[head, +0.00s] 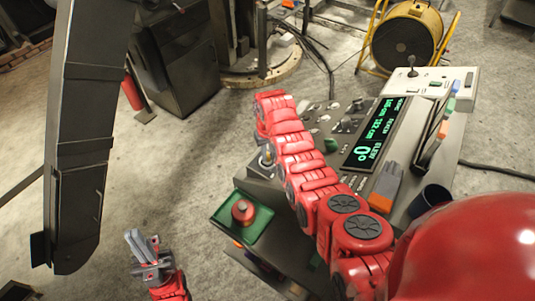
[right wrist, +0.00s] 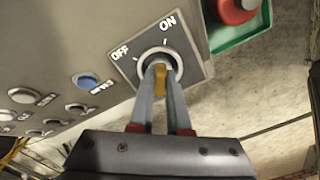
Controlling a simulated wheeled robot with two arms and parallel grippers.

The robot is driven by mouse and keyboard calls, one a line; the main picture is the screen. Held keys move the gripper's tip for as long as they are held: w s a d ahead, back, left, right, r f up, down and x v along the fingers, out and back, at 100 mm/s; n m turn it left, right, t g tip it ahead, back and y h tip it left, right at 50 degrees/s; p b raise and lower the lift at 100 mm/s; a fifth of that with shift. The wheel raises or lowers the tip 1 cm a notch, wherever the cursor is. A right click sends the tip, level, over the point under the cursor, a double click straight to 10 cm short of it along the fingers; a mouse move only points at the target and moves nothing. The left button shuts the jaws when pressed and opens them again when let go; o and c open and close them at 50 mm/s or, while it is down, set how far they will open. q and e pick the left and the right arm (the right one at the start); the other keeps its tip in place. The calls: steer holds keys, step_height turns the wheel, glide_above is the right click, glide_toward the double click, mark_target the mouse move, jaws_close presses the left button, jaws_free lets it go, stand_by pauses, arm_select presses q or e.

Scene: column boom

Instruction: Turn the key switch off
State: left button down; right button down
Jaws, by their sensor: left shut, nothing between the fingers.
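The key switch (right wrist: 190,72) is a dark square plate with a silver ring on the console's grey face, in the right wrist view. OFF is printed at its left and ON at its top. A yellow-orange key (right wrist: 160,76) stands in the ring. My right gripper (right wrist: 161,92) has its two grey fingers on either side of the key, closed on it. The key's exact angle is hard to tell behind the fingers. My left gripper (head: 143,248) is shut and empty, low at the left, apart from the console.
A red mushroom button (head: 243,210) on a green plate (head: 262,224) stands close to the switch. A blue button (right wrist: 87,82) and several small knobs are on the same face. The console top has a green-lit display (head: 372,133). A yellow fan (head: 405,40) stands behind.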

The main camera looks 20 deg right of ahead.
stand_by(0.3)
steer(key=shift+f+n+b, duration=0.2)
steer(key=shift+n+b, duration=0.3)
steer(key=shift+b, duration=0.4)
steer(key=n+b, duration=0.4)
steer(key=b, duration=0.1)
steer(key=shift+f, duration=0.1)
steer(key=shift+n+b, duration=0.65)
steer(key=shift+n, duration=0.15)
steer(key=shift+r+n, duration=0.3)
steer(key=shift+n, duration=1.6)
steer(key=n, duration=0.5)
steer(key=shift+n, duration=0.4)
